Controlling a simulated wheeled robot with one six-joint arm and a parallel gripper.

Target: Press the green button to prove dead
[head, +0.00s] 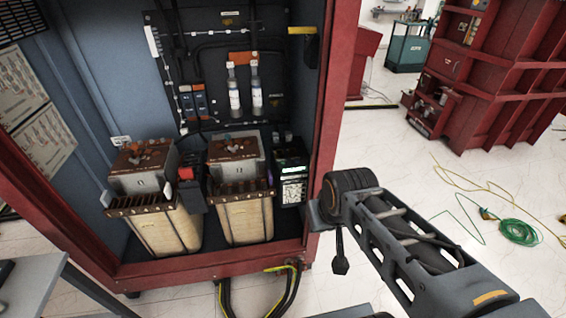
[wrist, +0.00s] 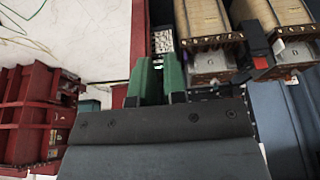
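No green button can be made out clearly. A black device (head: 290,178) with small green-lit displays and a white panel stands at the right inside the open cabinet. Its white panel also shows in the wrist view (wrist: 163,42), just beyond the fingertips. The fingers cannot be made out in the head view, where my arm reaches up to the cabinet's right edge.
Two beige transformers (head: 165,220) (head: 240,212) stand left of the device, with a red part (head: 186,173) between them. The red cabinet frame (head: 332,120) borders the opening on the right. Black cables (head: 285,290) hang at its base. A green cable (head: 520,232) lies on the floor.

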